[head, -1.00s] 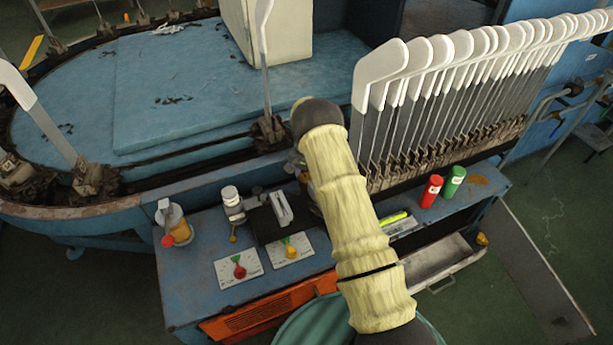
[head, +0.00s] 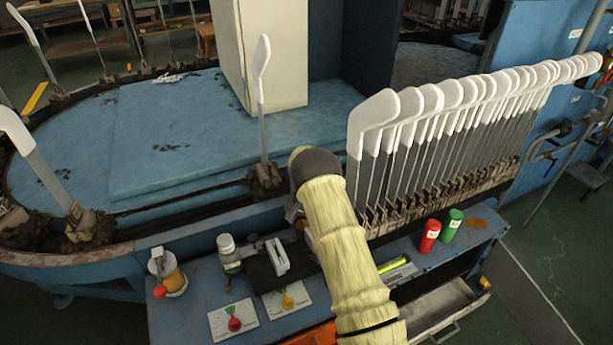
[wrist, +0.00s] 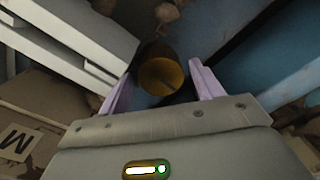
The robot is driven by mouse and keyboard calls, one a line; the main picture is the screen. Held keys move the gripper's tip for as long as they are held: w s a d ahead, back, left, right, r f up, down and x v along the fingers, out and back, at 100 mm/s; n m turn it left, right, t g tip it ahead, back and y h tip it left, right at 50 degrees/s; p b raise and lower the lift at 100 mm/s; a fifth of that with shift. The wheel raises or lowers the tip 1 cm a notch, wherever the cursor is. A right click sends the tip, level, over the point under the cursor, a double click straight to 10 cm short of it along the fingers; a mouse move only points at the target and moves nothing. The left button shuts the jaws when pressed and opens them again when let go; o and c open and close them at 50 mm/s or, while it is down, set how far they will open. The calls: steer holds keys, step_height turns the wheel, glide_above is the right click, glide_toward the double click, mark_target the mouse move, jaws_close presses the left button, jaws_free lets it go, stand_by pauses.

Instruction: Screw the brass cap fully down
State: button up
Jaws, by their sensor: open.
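The brass cap (wrist: 161,77) shows in the wrist view as a round, dull gold disc with a dark surround. My gripper (wrist: 163,68) is open, with one pale lilac finger on each side of the cap. Gaps show between the fingers and the cap, so it is not gripped. How deep the fingers reach along the cap, and its thread, cannot be made out. In the head view my sleeved arm hides the cap and most of the gripper.
A pale block (wrist: 70,40) lies close on the left in the wrist view. In the head view, the blue bench (head: 190,318) holds a red can (head: 429,236), a green can (head: 451,225) and two white cards (head: 217,318). White boarding forms (head: 375,115) stand behind.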

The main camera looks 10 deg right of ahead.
mark_target(301, 224)
steer(key=n+b, duration=0.1)
steer(key=n, duration=0.2)
steer(key=n+b, duration=0.1)
steer(key=n, duration=0.2)
steer(key=shift+w+a+f+b, duration=0.1)
steer(key=shift+a+f+b, duration=0.1)
steer(key=shift+b, duration=0.2)
steer(key=n+b, duration=0.4)
steer(key=n, duration=0.1)
steer(key=shift+a+n, duration=0.15)
steer(key=shift+n, duration=0.25)
step_height(301, 224, up, 19)
steer(key=p, duration=0.5)
steer(key=s+r+m+p, duration=0.1)
steer(key=s+r+p, duration=0.3)
steer(key=r, duration=0.3)
steer(key=s+r+m+t+p, duration=0.1)
steer(key=s+r+p, duration=0.4)
steer(key=r+p, duration=0.1)
steer(key=shift+r, duration=0.45)
steer(key=shift+s, duration=0.1)
steer(key=s+r+m+t, duration=0.1)
steer(key=s+m, duration=0.3)
steer(key=s, duration=1.8)
steer(key=shift+s+r+m+t, duration=0.15)
steer(key=shift+s+m+t, duration=0.1)
steer(key=shift+m+t, duration=0.05)
